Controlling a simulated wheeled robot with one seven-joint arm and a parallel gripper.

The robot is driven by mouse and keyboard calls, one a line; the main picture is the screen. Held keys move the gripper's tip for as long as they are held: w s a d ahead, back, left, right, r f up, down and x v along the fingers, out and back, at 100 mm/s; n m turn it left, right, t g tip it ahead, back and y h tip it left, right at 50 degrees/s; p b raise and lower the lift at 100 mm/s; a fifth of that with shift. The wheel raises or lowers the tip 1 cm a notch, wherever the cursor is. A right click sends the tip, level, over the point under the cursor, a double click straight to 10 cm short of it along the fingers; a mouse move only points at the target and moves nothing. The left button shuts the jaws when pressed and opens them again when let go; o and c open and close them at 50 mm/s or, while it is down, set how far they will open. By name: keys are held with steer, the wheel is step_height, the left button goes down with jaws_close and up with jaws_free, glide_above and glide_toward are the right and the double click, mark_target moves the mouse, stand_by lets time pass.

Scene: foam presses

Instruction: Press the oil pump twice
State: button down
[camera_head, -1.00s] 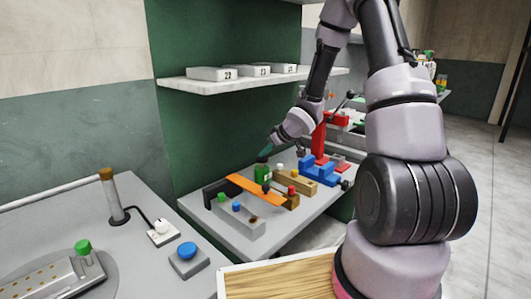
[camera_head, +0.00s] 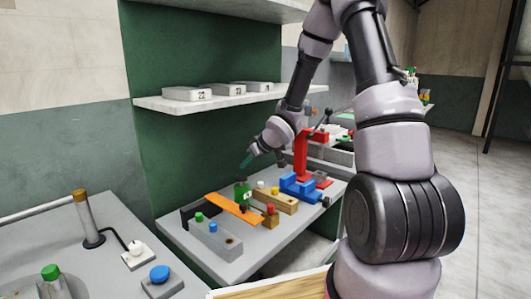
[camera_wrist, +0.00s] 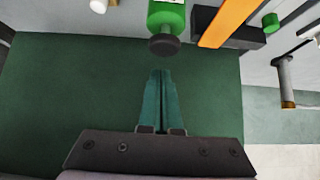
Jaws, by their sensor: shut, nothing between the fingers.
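The oil pump looks to be the green bottle (camera_head: 241,194) with a pale label, standing on the grey bench among other fixtures. In the wrist view the green bottle (camera_wrist: 166,18) is at the top centre, with a dark round part (camera_wrist: 164,45) at its near end. My gripper (camera_head: 244,164) is above the bottle, its teal fingers angled down and left. In the wrist view the fingers (camera_wrist: 161,73) are shut together and empty, with a gap between their tips and the dark part.
An orange strip (camera_head: 234,208) lies beside the bottle. A grey block with green and blue buttons (camera_head: 216,238) is in front; a wooden block with knobs (camera_head: 277,200), blue fixture (camera_head: 298,187) and red press (camera_head: 301,157) stand to the right. A shelf (camera_head: 215,98) with white boxes hangs above.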

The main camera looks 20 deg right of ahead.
steer(key=v, duration=0.8)
steer(key=shift+s+r, duration=0.2)
steer(key=shift+r, duration=0.1)
steer(key=shift+d, duration=0.1)
steer(key=s+d+r+m+h, duration=0.3)
steer(key=s+d+r, duration=0.15)
steer(key=r, duration=0.25)
steer(key=s+d+r+m+h, duration=0.3)
steer(key=d+r+h, duration=0.1)
steer(key=d+r, duration=0.15)
steer(key=s+a+r+m+y, duration=0.2)
steer(key=s+r, duration=0.1)
steer(key=s, duration=0.5)
steer(key=s+a+r+m+y, duration=0.2)
steer(key=s+a+r+m, duration=0.1)
steer(key=s, duration=0.6)
steer(key=shift+s+a+r, duration=0.25)
steer(key=shift+s+r, duration=0.05)
steer(key=shift+r, duration=0.5)
